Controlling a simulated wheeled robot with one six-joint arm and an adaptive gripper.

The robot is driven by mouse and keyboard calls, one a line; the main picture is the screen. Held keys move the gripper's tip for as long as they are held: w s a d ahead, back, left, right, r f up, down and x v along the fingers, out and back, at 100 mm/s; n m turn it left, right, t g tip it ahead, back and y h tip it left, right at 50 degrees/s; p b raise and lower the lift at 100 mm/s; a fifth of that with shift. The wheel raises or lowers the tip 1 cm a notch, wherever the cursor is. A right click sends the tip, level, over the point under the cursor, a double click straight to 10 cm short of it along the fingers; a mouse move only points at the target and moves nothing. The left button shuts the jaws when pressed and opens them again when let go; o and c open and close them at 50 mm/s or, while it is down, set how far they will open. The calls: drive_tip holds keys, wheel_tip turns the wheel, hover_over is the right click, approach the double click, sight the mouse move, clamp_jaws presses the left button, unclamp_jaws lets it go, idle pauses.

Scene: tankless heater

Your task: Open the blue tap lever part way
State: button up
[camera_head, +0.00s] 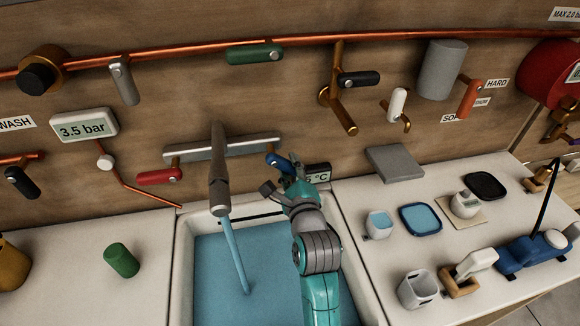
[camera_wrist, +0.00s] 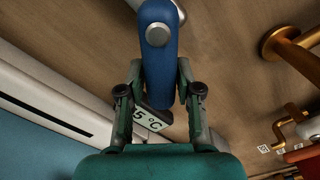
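The blue tap lever (camera_head: 278,162) sits at the right end of the grey bar fitting on the wall, above the sink. In the wrist view the lever (camera_wrist: 158,70) hangs between my two fingers, its round grey cap facing the camera. My gripper (camera_head: 284,180) reaches up to it over the sink. In the wrist view my gripper's fingertips (camera_wrist: 160,68) lie along both sides of the lever and appear to touch it. The grey spout (camera_head: 219,170) pours a stream of water (camera_head: 236,255) into the sink (camera_head: 185,270).
A temperature display (camera_head: 317,173) is right behind my gripper, partly hidden. A red lever (camera_head: 160,175) is at the bar's left end. A grey block (camera_head: 393,162) and a blue-and-white cup (camera_head: 380,225) are to the right. A green cylinder (camera_head: 121,260) stands left of the sink.

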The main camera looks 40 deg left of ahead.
drive_tip(key=shift+o, duration=0.9)
drive_tip(key=v, duration=1.2)
